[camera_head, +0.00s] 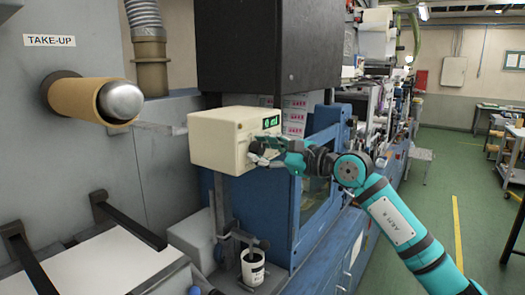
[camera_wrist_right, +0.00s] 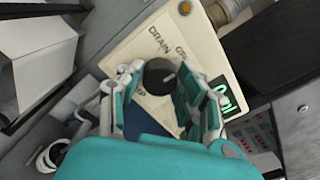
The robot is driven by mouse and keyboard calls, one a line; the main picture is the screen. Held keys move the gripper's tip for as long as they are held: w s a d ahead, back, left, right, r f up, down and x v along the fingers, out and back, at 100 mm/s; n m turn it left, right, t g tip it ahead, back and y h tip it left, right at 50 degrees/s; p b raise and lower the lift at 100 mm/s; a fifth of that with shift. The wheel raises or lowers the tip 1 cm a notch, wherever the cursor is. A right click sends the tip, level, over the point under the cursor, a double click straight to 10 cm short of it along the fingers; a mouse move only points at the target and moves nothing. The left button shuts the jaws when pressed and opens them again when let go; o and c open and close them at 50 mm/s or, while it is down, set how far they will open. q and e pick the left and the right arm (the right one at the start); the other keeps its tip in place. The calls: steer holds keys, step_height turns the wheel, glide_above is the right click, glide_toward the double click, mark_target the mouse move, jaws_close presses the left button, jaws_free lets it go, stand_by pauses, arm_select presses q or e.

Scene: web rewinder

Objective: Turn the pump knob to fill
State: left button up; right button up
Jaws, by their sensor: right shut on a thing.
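The pump box (camera_head: 215,140) is a cream control box with a green display (camera_head: 270,122) on its front. Its black round knob (camera_wrist_right: 159,77) shows in the right wrist view, with the printed word DRAIN above it. Other labels around the knob are partly hidden by the fingers. A pale mark on the knob points toward the right finger. My right gripper (camera_head: 264,154) is at the front of the box, its fingers closed around the knob from both sides. My left gripper is not in view.
A take-up roll (camera_head: 93,98) sticks out at the left. A white cup (camera_head: 252,267) stands below the box. An orange button (camera_wrist_right: 185,7) is on the panel. Blue machine frames (camera_head: 325,165) stand close behind my right arm; green floor (camera_head: 440,190) is open at the right.

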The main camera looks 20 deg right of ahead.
steer(key=m, duration=0.4)
steer(key=shift+m+p, duration=0.65)
steer(key=shift+m, duration=1.55)
steer(key=o, duration=1.1)
steer(key=shift+o, duration=0.2)
steer(key=v, duration=1.2)
